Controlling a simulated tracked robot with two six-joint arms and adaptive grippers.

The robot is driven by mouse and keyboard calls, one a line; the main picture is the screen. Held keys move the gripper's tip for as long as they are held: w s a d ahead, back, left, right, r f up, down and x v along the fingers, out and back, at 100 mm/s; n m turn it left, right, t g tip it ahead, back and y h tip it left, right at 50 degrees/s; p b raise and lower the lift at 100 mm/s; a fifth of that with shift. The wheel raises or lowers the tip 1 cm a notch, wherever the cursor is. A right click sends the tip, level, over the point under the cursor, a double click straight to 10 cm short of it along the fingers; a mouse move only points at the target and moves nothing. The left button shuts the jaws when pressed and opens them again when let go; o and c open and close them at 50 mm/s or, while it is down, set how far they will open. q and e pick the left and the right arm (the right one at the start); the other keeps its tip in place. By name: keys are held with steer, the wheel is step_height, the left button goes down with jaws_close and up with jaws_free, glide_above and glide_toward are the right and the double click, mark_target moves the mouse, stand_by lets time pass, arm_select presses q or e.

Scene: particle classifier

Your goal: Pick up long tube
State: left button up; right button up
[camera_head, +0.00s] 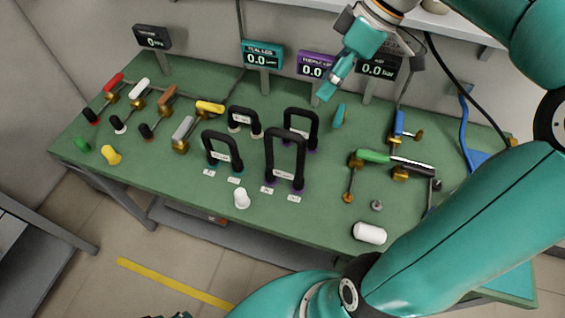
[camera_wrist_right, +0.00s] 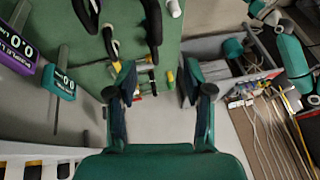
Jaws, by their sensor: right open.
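Several black U-shaped tubes stand upright on the green table. The tallest, which looks like the long tube (camera_head: 270,155), stands mid-table with a pale label near its foot and purple at its ends. Shorter ones stand behind it (camera_head: 301,112) and to its left (camera_head: 207,145). My right gripper (camera_head: 325,93) is at the back of the table, behind and above the long tube and apart from it. In the right wrist view, its two fingers (camera_wrist_right: 156,80) are spread with nothing held between them. Black tube parts show at the top there, but I cannot tell which tubes.
Displays on posts (camera_head: 262,54) line the table's back, close to my right gripper. Coloured-handled valves (camera_head: 210,107) stand at the left; more pipework (camera_head: 372,156) is at the right. A white cylinder (camera_head: 369,233) lies near the front edge. A white piece (camera_head: 242,198) stands before the tubes.

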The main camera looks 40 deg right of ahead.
mark_target(291, 132)
steer(key=x, duration=1.1)
steer(key=shift+w+a+f+p, duration=0.1)
steer(key=shift+f+p, duration=0.15)
steer(key=shift+p, duration=0.05)
steer(key=shift+w+a+f, duration=0.15)
steer(key=shift+a+f, duration=0.05)
steer(key=shift+f, duration=0.25)
steer(key=p+x, duration=0.1)
steer(key=x, duration=0.3)
steer(key=shift+w+d+f, duration=0.15)
steer(key=shift+w, duration=0.05)
steer(key=shift+c, duration=0.2)
jaws_close()
